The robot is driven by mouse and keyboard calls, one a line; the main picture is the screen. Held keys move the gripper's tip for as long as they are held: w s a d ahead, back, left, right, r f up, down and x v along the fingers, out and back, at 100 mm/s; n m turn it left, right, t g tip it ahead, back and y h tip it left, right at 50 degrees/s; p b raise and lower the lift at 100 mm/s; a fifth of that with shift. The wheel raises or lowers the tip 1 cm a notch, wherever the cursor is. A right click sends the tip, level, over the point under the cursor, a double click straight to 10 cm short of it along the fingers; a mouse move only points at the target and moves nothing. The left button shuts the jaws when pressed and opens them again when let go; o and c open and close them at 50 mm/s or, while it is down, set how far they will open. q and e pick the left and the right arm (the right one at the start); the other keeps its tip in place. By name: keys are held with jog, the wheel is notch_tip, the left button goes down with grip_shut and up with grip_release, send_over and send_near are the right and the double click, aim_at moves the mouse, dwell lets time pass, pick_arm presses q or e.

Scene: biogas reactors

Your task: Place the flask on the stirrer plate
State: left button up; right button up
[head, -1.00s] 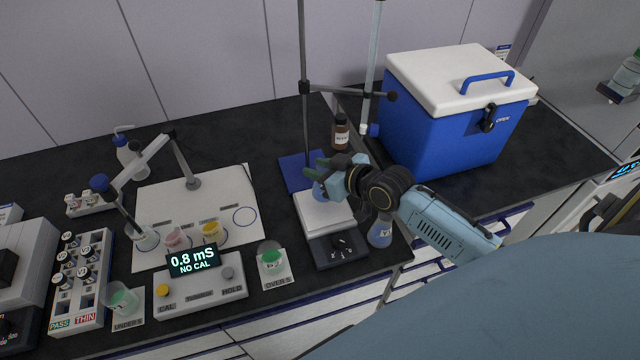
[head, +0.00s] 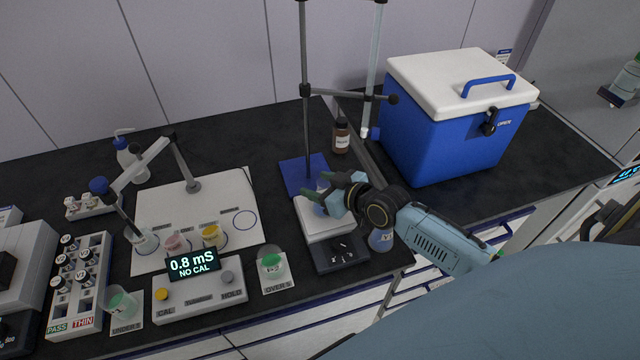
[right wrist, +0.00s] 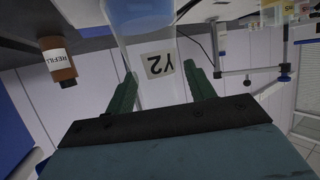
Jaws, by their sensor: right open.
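A clear flask (head: 322,184) with bluish liquid appears to stand on the white top of the stirrer plate (head: 328,231). My right gripper (head: 322,195) is open around it, reaching in from the right, and partly hides it. In the right wrist view the flask (right wrist: 150,42) shows upside down with a label reading Y2, between the two green fingers (right wrist: 160,88), with gaps at both sides. A second flask (head: 381,241) with blue liquid stands right of the stirrer plate, partly hidden by my right arm. My left gripper is not in view.
A stand with a vertical rod (head: 306,120) and blue base (head: 297,172) rises behind the stirrer plate. A brown bottle (head: 341,137) and a blue cooler (head: 445,135) are behind. A meter (head: 200,288) and cups (head: 271,264) are to the left.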

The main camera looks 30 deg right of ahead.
jog(key=v, duration=1.2)
jog(key=shift+p, duration=0.35)
jog(key=shift+s, duration=0.1)
